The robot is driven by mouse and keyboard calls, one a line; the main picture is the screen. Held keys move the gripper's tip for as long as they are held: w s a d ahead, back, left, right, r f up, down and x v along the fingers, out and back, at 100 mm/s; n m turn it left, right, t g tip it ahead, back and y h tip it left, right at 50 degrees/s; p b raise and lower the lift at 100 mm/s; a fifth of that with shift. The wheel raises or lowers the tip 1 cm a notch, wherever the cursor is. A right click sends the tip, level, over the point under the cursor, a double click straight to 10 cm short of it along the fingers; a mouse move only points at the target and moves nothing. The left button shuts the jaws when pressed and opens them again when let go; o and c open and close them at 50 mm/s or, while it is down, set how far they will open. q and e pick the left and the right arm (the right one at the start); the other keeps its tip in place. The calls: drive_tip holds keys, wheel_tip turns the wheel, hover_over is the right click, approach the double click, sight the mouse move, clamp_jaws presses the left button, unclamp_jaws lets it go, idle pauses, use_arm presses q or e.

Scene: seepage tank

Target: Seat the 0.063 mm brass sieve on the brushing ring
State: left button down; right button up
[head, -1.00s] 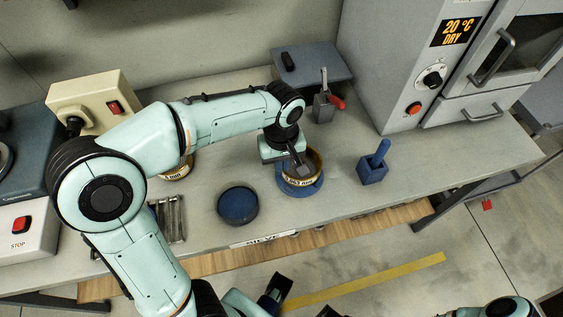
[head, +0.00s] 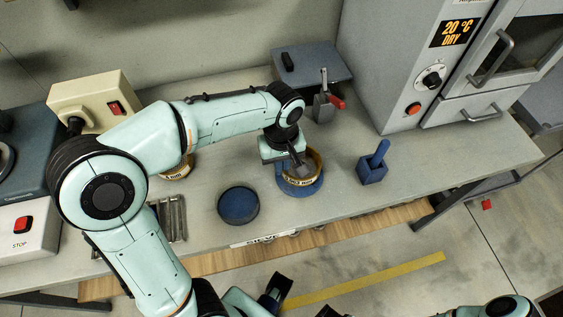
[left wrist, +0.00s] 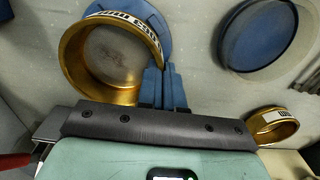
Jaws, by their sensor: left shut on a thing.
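The brass sieve (head: 314,161), with a white label partly read as 0.063 mm, is at the blue brushing ring (head: 304,192) on the bench. My left gripper (head: 300,164) is shut on the sieve's rim from above. In the left wrist view the fingers (left wrist: 161,88) grip the wall of the sieve (left wrist: 72,58), and the blue ring (left wrist: 152,18) shows past its far side. The sieve overlaps the ring; I cannot tell whether it rests fully in it. Dark and teal parts of mine show at the bottom edge; the right gripper's jaws are not clear.
A round blue pan (head: 238,205) lies left of the ring. A second brass sieve (head: 177,172) stands behind my left arm. A blue holder with a handle (head: 372,167) stands to the right. The grey oven (head: 405,75) is at the back right. Bench is clear between ring and holder.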

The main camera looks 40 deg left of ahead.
use_arm(q)
drive_tip(key=shift+f+b, duration=0.8)
drive_tip(key=shift+f, duration=0.25)
drive_tip(key=c, duration=1.2)
unclamp_jaws()
wheel_tip(320, 180, up, 14)
drive_tip(key=p, duration=0.3)
drive_tip(key=shift+f, duration=0.25)
